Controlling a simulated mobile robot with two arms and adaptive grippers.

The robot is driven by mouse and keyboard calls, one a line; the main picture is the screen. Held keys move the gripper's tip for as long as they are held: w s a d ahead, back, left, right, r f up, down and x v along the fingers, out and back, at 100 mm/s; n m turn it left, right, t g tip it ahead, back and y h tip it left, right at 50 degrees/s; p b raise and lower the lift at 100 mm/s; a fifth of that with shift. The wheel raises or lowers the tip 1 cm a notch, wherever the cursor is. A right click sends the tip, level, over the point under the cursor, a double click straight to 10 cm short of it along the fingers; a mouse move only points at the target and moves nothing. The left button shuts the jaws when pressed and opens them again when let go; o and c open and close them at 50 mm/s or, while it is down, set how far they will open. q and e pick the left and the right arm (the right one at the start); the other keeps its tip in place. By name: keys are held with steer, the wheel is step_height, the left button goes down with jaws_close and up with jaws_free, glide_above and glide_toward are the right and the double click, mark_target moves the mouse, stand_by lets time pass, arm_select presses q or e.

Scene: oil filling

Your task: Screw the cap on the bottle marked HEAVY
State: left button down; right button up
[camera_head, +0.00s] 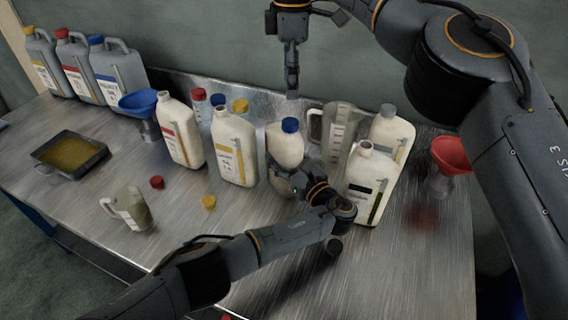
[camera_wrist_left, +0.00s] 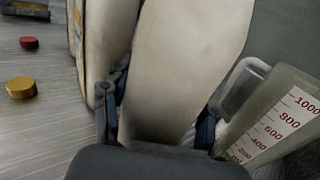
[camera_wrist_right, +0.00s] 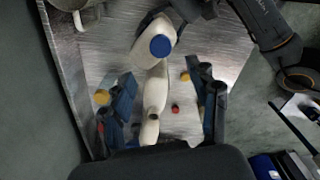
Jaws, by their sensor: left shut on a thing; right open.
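A cream bottle (camera_head: 285,147) with a blue cap (camera_head: 291,125) on its top stands upright mid-table; its label is hidden, so I cannot read HEAVY on it. My left gripper (camera_head: 283,176) is shut around this bottle's body, which fills the left wrist view (camera_wrist_left: 180,65). My right gripper (camera_head: 291,91) is open and empty above the blue cap, apart from it. In the right wrist view the blue cap (camera_wrist_right: 160,45) lies beyond the spread fingers. A red cap (camera_head: 157,182) and a yellow cap (camera_head: 208,202) lie loose on the table.
Cream bottles with a yellow label (camera_head: 234,158) and a black label (camera_head: 366,190) stand close on either side. A clear measuring jug (camera_head: 338,128) is just behind. A blue funnel (camera_head: 138,102), a red funnel (camera_head: 450,155) and a tray (camera_head: 98,158) stand farther out.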

mark_target(296, 168)
steer(key=shift+r, duration=1.3)
arm_select(q)
steer(key=shift+c, duration=1.7)
jaws_free()
steer(key=v, duration=0.7)
steer(key=shift+s+d, duration=0.15)
steer(key=shift+s, duration=0.1)
arm_select(e)
steer(key=shift+f, duration=0.1)
